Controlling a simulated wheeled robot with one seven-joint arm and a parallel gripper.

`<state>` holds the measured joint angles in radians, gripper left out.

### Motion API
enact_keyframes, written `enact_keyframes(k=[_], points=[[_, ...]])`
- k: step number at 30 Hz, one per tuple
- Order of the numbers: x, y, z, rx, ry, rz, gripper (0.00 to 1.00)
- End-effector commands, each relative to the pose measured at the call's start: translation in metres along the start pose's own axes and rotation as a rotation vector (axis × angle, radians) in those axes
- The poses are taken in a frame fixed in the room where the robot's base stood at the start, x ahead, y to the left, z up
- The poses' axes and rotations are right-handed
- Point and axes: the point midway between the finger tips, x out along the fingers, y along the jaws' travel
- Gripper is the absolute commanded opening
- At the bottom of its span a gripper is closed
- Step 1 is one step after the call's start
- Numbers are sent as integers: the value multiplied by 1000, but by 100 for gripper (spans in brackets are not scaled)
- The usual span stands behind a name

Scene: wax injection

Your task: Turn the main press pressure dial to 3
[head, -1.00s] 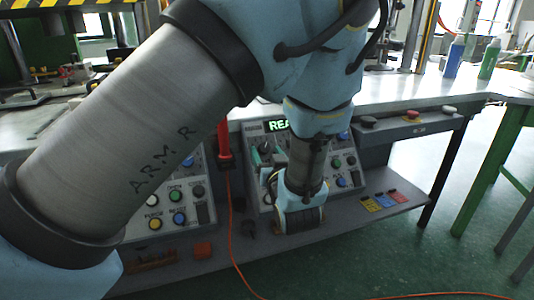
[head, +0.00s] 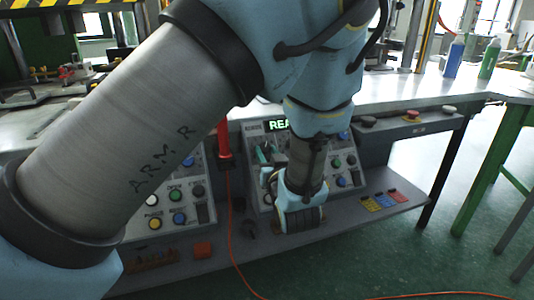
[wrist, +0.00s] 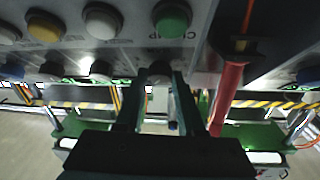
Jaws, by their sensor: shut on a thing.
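The control panel with the lit green display (head: 277,126) stands under the bench, partly hidden behind my arm. My gripper (head: 264,155) is at the upper left of this panel, below the display. In the wrist view my gripper (wrist: 160,84) has its two fingers on either side of a round grey dial (wrist: 158,70) and is shut on it. Two similar grey dials, a left one (wrist: 50,71) and a middle one (wrist: 100,70), sit in the same row. The held dial's scale and pointer cannot be read.
Yellow (wrist: 44,27), white (wrist: 102,20) and green (wrist: 171,19) buttons sit near the dials. A red-handled tool (head: 223,140) hangs left of the panel, with an orange cable (head: 231,220) below. A second panel (head: 176,205) is at left. Coloured tags lie on the ledge at right.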

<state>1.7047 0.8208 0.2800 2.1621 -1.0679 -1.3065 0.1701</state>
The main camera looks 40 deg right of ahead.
Motion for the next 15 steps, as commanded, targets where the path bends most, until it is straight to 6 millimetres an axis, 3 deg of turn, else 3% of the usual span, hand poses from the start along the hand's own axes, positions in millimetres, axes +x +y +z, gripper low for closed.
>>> enact_keyframes(k=[15], points=[[1, 5, 2, -164, 0, -136, 0]])
